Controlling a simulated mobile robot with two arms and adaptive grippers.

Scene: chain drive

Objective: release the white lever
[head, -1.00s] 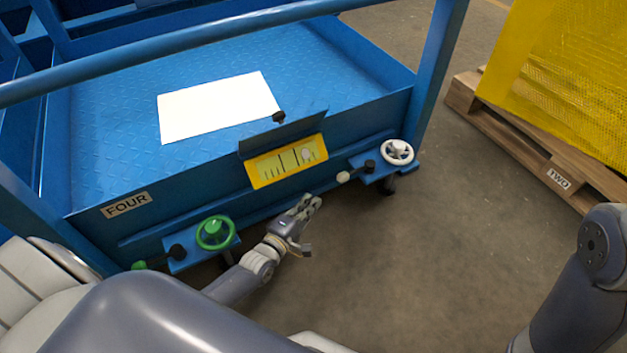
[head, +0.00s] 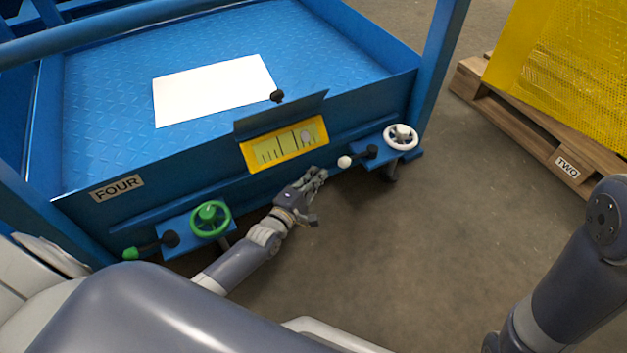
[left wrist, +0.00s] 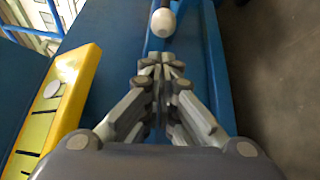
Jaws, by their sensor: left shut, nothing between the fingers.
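The white lever is a short dark arm with a white knob (head: 344,162), on the right part of the blue cart's front, just left of the white handwheel (head: 401,137). The knob also shows at the top middle of the left wrist view (left wrist: 163,22), straight beyond my fingertips. My left gripper (head: 318,176) is shut and empty, a little left of and below the knob in the head view. In the left wrist view its fingertips (left wrist: 161,64) meet, with a small gap to the knob. My right gripper is not in view; part of my right arm shows at the right edge.
A green handwheel (head: 210,219) and green-knobbed lever (head: 131,253) sit on the cart's left front. A yellow gauge panel (head: 285,146) is above my left gripper. A pallet (head: 520,115) with a yellow load stands at right. The floor between is clear.

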